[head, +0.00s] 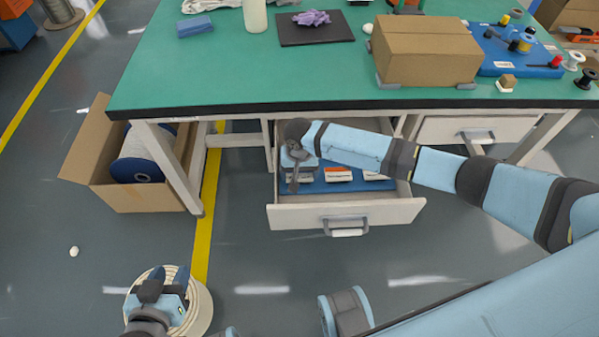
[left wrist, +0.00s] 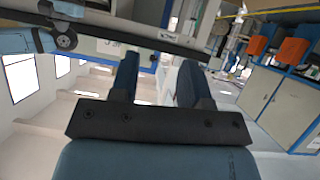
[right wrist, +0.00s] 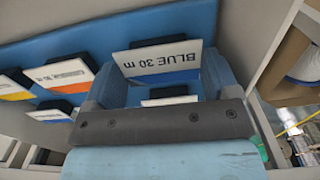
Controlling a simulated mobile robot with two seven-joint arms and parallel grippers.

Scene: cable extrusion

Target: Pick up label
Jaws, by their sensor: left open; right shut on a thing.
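A white label with a blue lower edge reading "BLUE 30 m" (right wrist: 163,60) is between the fingers of my right gripper (right wrist: 160,75) in the right wrist view. That gripper (head: 298,175) is shut on the label, inside the open drawer (head: 345,213) in the head view; there the gripper mostly hides the label. Other labels lie on the drawer's blue insert, including an orange-edged one (right wrist: 67,73), a yellow-edged one (right wrist: 14,88) and a blue-edged one (right wrist: 50,113). My left gripper (head: 165,285) is open and empty at the lower left of the head view.
The drawer hangs under a green-topped table (head: 250,70). A closed cardboard box (head: 425,50) and a blue tray (head: 515,55) with small spools stand on top. An open carton (head: 145,195) holding a spool is on the floor, left of the drawer.

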